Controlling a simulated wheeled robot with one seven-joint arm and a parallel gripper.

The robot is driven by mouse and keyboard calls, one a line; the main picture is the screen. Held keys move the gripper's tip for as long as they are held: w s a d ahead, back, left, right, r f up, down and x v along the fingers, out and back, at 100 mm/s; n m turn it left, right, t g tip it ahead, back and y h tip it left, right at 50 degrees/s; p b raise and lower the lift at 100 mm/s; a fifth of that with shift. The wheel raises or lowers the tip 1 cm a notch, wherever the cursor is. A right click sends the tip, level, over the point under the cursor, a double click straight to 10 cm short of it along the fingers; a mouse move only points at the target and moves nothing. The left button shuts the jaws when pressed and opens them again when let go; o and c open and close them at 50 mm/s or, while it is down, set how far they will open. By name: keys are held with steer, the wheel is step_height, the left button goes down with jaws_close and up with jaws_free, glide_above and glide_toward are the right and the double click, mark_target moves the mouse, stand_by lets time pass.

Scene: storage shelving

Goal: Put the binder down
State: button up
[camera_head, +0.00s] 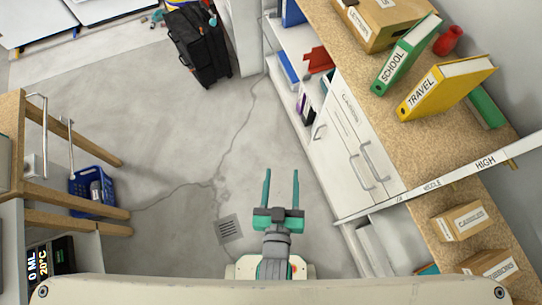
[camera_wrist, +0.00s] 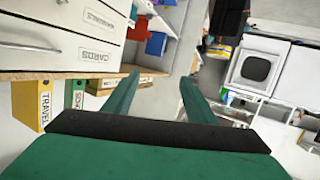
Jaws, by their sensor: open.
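A green binder labelled SCHOOL (camera_head: 405,55) and a yellow binder labelled TRAVEL (camera_head: 447,88) are on the wooden top of the shelving at right in the head view. The yellow binder (camera_wrist: 30,105) and the green one (camera_wrist: 75,95) also show at the left of the wrist view, partly cut off or covered. My gripper (camera_head: 281,173) is open over the grey floor, left of the shelving and well apart from both binders. In the wrist view its two green fingers (camera_wrist: 157,80) have nothing between them. No binder is in my grip.
Labelled white cabinet doors (camera_head: 352,145) are below the wooden top. A cardboard box (camera_head: 375,22) and a red vase (camera_head: 449,40) stand near the binders. A black suitcase (camera_head: 200,45) and a blue basket (camera_head: 92,190) are at left. The middle floor is clear.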

steer(key=s+a+r+y, duration=0.1)
steer(key=s+a, duration=0.2)
steer(key=s, duration=0.8)
steer(key=shift+r, duration=0.4)
